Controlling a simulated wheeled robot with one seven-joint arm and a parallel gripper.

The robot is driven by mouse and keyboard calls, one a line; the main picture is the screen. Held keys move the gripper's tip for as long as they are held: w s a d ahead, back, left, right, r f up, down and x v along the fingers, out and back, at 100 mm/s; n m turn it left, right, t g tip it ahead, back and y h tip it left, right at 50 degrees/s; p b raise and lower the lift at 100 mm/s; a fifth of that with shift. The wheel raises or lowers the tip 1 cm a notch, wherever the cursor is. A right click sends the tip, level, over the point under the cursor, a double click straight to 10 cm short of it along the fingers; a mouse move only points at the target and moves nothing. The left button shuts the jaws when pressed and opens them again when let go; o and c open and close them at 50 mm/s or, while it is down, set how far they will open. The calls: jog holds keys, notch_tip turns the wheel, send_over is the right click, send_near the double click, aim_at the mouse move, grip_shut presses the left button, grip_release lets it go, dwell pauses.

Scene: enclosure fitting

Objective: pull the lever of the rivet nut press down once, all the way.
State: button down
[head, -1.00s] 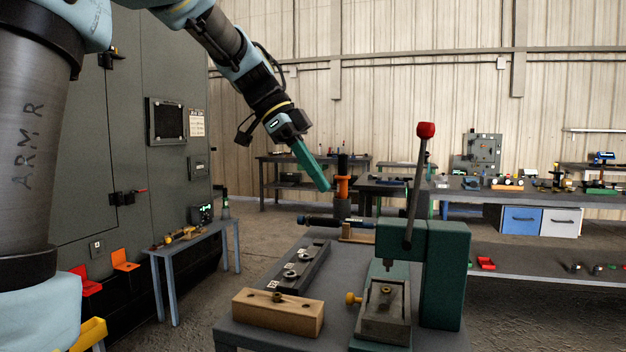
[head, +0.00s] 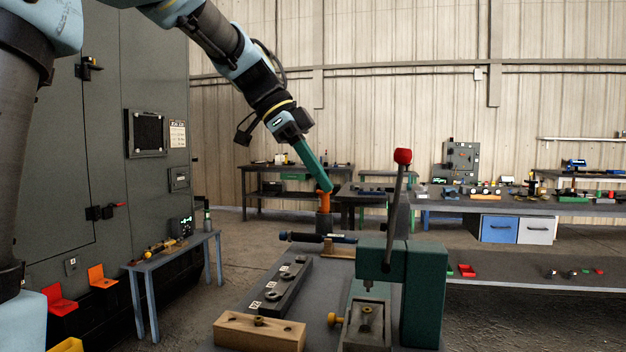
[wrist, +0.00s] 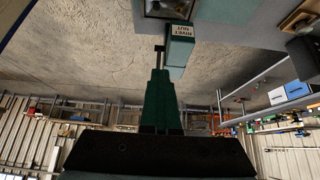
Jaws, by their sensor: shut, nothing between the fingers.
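The rivet nut press (head: 422,290) is a dark green body on the grey bench at the lower right of the head view. Its lever (head: 396,205) is a grey rod standing almost upright, topped by a red knob (head: 403,156). In the wrist view the press head (wrist: 179,50) shows with a "RIVET NUT" label. My gripper (head: 327,186) has long green fingers, shut and empty, pointing down and right. It is left of the lever, apart from it in the head view. The wrist view also shows the green fingers (wrist: 160,85).
A wooden block (head: 260,331) and a dark rail (head: 284,285) with fittings lie left of the press. An orange and black tool (head: 324,215) stands behind, near my fingertips in the picture. A dark cylindrical tool (head: 315,238) lies there too. A grey cabinet (head: 90,170) stands left.

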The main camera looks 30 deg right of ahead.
jog(key=s+d+r+p, duration=0.2)
jog(key=s+d+r, duration=0.1)
jog(key=s+d, duration=0.2)
jog(key=shift+d+r, duration=0.3)
jog(key=shift+d, duration=0.35)
dwell(0.5)
jog(key=c, duration=1.6)
grip_release()
jog(key=shift+s, duration=0.1)
jog(key=shift+c, duration=2)
grip_release()
jog(key=p+v, duration=0.4)
jog(key=v, duration=0.4)
